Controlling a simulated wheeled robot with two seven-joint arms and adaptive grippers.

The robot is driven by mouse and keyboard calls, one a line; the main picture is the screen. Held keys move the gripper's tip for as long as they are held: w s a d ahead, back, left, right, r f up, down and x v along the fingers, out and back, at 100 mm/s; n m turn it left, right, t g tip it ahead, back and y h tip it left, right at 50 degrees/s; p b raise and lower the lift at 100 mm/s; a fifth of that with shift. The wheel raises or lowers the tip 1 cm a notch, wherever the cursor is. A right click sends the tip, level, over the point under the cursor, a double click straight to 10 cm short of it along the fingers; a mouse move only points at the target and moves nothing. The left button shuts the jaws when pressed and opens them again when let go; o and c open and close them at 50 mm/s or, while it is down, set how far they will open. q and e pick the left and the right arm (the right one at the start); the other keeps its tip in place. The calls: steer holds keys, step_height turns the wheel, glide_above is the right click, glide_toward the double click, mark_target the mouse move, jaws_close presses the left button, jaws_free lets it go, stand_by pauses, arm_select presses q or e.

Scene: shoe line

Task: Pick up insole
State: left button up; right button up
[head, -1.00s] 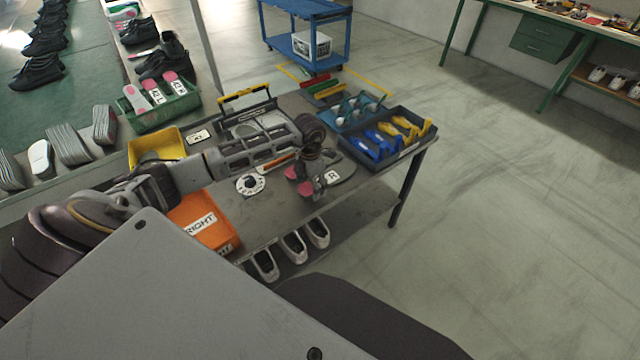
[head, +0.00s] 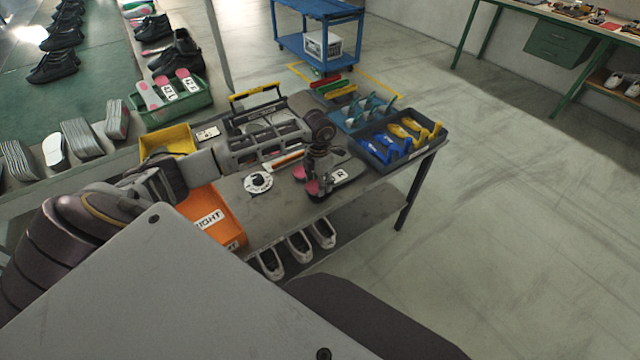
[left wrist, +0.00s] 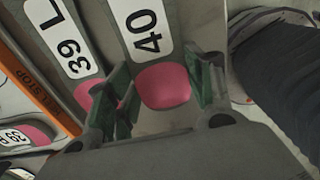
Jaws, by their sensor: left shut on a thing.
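My left gripper (head: 318,190) points down at the pink heels in the head view and also shows in the left wrist view (left wrist: 160,92). It is shut on the 40 insole at the heel. The fingers partly hide the heels. My right gripper is not in view.
An orange bin (head: 213,214) marked RIGHT, a yellow bin (head: 168,141) and a dark tray of blue and yellow pieces (head: 437,146) stand on the table. A green bin (head: 180,111) holds more insoles at the back left. White shoes (head: 298,247) sit on the lower shelf.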

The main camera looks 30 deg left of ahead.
arm_select(q)
step_height(320, 180, up, 8)
steer(key=shift+r, duration=0.45)
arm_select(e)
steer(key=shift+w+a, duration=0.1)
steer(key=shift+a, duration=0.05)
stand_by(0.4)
